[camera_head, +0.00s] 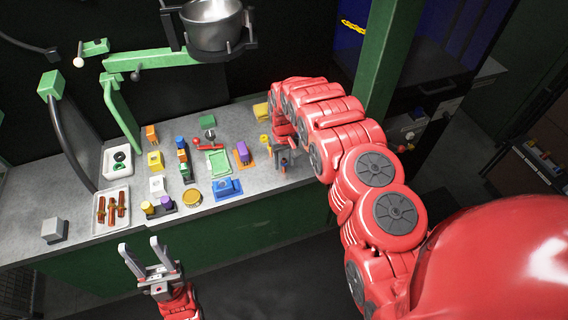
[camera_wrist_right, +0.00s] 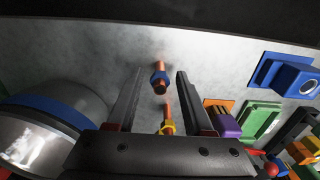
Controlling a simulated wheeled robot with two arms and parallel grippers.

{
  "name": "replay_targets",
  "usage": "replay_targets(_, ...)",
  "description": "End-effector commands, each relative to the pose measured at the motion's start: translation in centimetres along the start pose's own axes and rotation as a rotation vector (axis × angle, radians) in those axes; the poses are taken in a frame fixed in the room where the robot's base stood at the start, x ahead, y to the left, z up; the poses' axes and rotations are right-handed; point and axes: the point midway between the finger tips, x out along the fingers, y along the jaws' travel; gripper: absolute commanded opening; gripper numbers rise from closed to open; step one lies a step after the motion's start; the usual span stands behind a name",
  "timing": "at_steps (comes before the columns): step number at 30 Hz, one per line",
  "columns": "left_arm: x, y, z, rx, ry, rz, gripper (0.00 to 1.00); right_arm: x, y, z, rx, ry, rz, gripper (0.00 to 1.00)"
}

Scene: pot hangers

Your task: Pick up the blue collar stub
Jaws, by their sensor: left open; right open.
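The blue collar stub, a short copper-coloured piece with a blue band, shows in the right wrist view (camera_wrist_right: 159,80), between and beyond the fingertips of my right gripper (camera_wrist_right: 155,74). The fingers are apart on either side of it and do not visibly touch it. In the head view my right gripper (camera_head: 282,160) is low over the right part of the counter, with the blue band (camera_head: 284,162) partly hidden at its fingers. A similar stub with a yellow collar (camera_wrist_right: 167,124) is closer to the gripper's palm. My left gripper (camera_head: 139,245) is open and empty in front of the counter.
The grey counter (camera_head: 225,213) holds a blue block (camera_head: 227,189), a green tray (camera_head: 219,162) and a purple piece on an orange base (camera_head: 243,154). White trays (camera_head: 110,227) stand at the left. A metal pot (camera_head: 213,28) hangs above on a green arm.

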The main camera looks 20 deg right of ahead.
Motion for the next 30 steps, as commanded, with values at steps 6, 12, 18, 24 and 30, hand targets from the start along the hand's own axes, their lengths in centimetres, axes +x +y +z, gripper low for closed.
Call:
replay_targets(6, 0.0, 0.0, 0.0, 0.0, 0.0, 0.0, 0.5, 0.0, 0.0, 0.0, 0.0, 0.0, 0.0, 0.16)
replay_targets(12, 0.0, 0.0, 0.0, 0.0, 0.0, 0.0, 0.5, 0.0, 0.0, 0.0, 0.0, 0.0, 0.0, 0.0)
replay_targets(18, 0.0, 0.0, 0.0, 0.0, 0.0, 0.0, 0.5, 0.0, 0.0, 0.0, 0.0, 0.0, 0.0, 0.0)
replay_targets(24, -0.1, 0.0, 0.0, 0.0, 0.0, 0.0, 0.5, -0.2, 0.0, -0.1, -0.001, 0.001, 0.0, 0.0)
replay_targets(30, -0.3, 0.0, 0.0, 0.0, 0.0, 0.0, 0.5, -1.0, -0.1, -0.6, -0.001, 0.003, 0.0, 0.0)
